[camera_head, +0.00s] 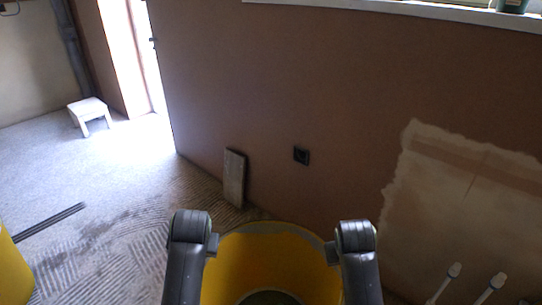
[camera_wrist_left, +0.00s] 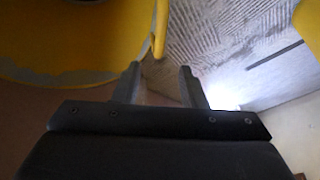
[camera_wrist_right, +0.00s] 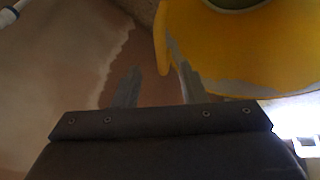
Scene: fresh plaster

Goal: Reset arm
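My left arm rises at the lower middle of the head view, left of a yellow rounded tub-like thing (camera_head: 268,255). My right arm rises on its right side. In the left wrist view my left gripper (camera_wrist_left: 161,78) has its two fingers apart with nothing between them. In the right wrist view my right gripper (camera_wrist_right: 157,78) also has its fingers apart and empty. The yellow thing, with a scuffed grey edge, shows beyond the fingers in the left wrist view (camera_wrist_left: 75,45) and the right wrist view (camera_wrist_right: 225,50). Both hands are partly hidden in the head view.
A brown wall with a pale plaster patch (camera_head: 460,200) and a dark socket (camera_head: 301,155) stands ahead. A board (camera_head: 234,178) leans on it. A white stool (camera_head: 89,113) stands far left near a bright doorway. White-tipped handles (camera_head: 490,289) are at lower right. Floor at left is largely clear.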

